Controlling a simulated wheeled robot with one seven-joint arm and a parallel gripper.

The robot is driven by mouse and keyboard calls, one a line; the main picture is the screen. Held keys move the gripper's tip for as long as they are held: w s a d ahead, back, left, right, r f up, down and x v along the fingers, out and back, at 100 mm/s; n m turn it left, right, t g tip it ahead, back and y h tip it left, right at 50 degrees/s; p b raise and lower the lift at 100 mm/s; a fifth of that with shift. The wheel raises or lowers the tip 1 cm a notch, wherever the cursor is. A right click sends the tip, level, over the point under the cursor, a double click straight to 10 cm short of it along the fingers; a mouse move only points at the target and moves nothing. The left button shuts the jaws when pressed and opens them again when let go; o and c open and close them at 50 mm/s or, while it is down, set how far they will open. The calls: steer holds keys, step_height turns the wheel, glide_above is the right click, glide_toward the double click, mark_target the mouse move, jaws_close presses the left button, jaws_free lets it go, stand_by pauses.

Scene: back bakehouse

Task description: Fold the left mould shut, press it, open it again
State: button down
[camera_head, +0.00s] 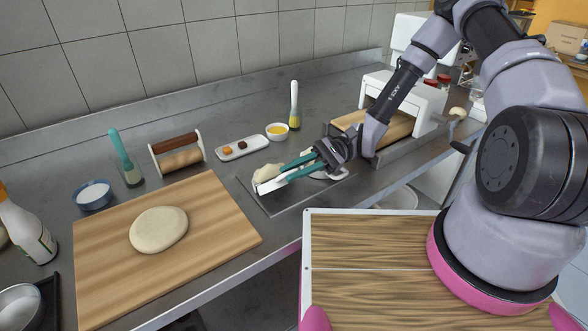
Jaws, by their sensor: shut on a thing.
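The left mould (281,180) lies on the dark metal tray (272,206), left of my gripper. It shows white parts and two long teal pieces that look like handles, running right towards my gripper. Pale dough (265,172) shows at its left end. My gripper (322,157) is shut on the mould at the right end of the teal pieces, and its fingers hide the exact grip. I cannot tell how far the mould is folded. A second white piece (338,175), perhaps another mould, shows below my gripper, mostly hidden.
A wooden board (105,220) with a round of dough (158,229) lies to the left. A white-framed machine (425,105) stands to the right, behind my arm.

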steer(key=shift+w+f, duration=0.1)
steer(key=c, duration=0.9)
jaws_free()
step_height(320, 180, up, 10)
steer(key=shift+r, duration=0.1)
